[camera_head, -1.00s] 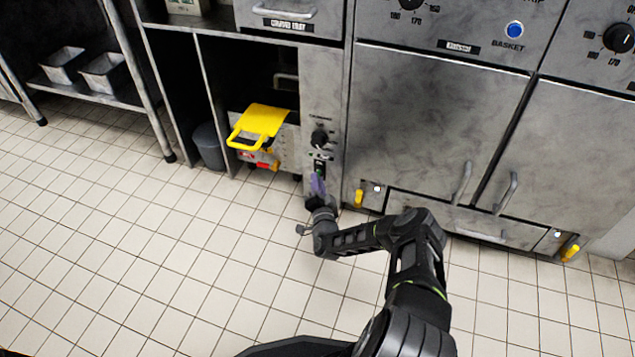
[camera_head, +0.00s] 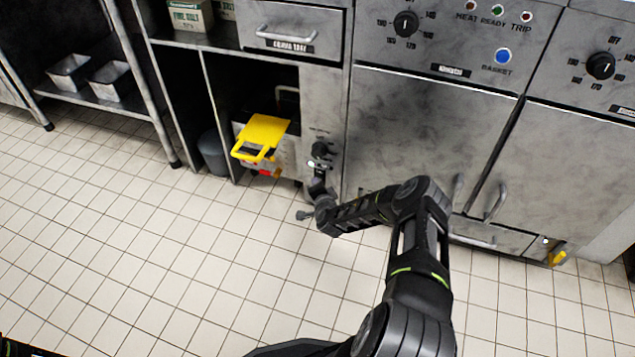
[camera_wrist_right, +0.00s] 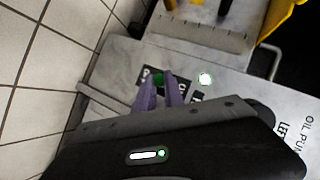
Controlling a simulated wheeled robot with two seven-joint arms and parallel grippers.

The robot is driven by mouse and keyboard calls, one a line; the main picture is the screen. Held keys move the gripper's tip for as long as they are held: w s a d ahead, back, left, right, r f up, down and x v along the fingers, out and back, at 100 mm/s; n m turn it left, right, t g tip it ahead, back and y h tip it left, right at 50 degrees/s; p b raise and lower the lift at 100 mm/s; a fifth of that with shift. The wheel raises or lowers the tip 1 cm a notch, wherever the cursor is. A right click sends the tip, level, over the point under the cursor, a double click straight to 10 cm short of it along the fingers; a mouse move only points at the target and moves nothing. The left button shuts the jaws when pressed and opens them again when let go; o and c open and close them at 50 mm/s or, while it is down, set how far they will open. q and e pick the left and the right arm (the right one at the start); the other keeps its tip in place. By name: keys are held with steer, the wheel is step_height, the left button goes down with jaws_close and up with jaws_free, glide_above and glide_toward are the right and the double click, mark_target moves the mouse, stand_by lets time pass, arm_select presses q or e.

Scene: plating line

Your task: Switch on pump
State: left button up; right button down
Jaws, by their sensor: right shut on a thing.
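The pump switch (camera_wrist_right: 158,78) is a small green-lit piece on a dark labelled plate, low on the narrow steel control panel. In the right wrist view, the two purple fingers of my right gripper (camera_wrist_right: 160,92) are close together at it, shut on it and partly hiding it. A bright white lamp (camera_wrist_right: 205,78) glows beside the plate. In the head view, my right gripper (camera_head: 316,182) is up against the panel below a black dial (camera_head: 320,149), and my wrist hides the switch. My left gripper is not in view.
Left of the panel, an open bay holds a unit with a yellow handled lid (camera_head: 262,136). A grey bin (camera_head: 212,151) stands further left. Steel cabinet doors with handles (camera_head: 495,196) are to the right. The tiled floor (camera_head: 150,270) in front is clear.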

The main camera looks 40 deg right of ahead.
steer(key=shift+w+d+r+m+g+y+p, duration=0.15)
steer(key=shift+r+m+g+y+p, duration=0.15)
steer(key=shift+r+g+y+p, duration=0.25)
steer(key=shift+f, duration=0.15)
steer(key=c, duration=1.4)
jaws_free()
steer(key=shift+c, duration=0.2)
steer(key=p+v, duration=0.3)
steer(key=v, duration=0.5)
steer(key=shift+p, duration=0.3)
